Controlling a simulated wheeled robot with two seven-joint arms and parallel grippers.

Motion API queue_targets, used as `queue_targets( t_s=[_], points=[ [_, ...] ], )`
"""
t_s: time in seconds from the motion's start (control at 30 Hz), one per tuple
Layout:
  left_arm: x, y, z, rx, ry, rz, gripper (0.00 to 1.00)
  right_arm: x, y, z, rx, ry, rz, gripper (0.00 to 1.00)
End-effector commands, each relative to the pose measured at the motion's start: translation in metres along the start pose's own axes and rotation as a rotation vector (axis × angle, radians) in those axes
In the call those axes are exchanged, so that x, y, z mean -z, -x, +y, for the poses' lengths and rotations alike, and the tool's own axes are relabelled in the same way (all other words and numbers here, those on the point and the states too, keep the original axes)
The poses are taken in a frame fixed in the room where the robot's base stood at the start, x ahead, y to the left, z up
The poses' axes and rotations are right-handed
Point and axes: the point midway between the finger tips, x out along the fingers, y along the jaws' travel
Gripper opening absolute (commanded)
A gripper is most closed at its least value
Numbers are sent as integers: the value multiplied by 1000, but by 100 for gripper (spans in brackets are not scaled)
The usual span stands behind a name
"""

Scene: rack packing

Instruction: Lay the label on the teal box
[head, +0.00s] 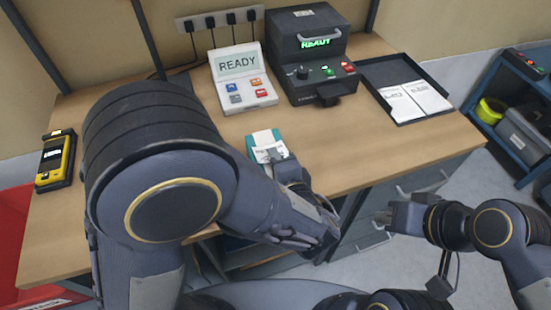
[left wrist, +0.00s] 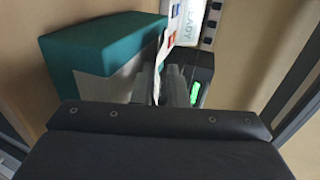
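The teal box (head: 250,147) stands on the wooden table near its front edge, with a pale area on its upper face. It also shows large in the left wrist view (left wrist: 100,45). A white printed label (head: 270,153) is at the box's near side. In the left wrist view the label (left wrist: 158,65) is nearly edge-on between the fingers, beside the box. My left gripper (head: 279,163) is shut on the label. I cannot tell whether the label touches the box. My right gripper (head: 385,216) is off the table's front edge, apart from the box; its fingers are too small to judge.
A black printer (head: 310,60) and a white panel (head: 240,75), both reading READY, stand at the back. A dark tray (head: 440,112) with papers lies to the right. A yellow handheld device (head: 55,160) is at the left. Table right of the box is clear.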

Motion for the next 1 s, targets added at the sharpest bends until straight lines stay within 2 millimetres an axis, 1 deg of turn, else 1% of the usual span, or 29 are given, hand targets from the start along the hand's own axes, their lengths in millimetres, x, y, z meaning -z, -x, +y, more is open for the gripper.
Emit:
queue_targets(
  t_s=[0.03,0.23,0.73,0.97,1.0],
  points=[
    [0,0,3,-7,-4,1,18,0,0,0,0,0,0,0],
    [0,5,5,-7,-3,1,18,-2,-4,2,0,0,0,0],
    [0,28,12,-7,-4,3,17,-7,-14,6,0,0,0,0],
    [0,29,12,-7,-4,1,17,-7,-14,6,0,0,0,0],
    [0,29,12,-7,-4,1,14,-7,-14,6,0,0,0,0]
  ],
)
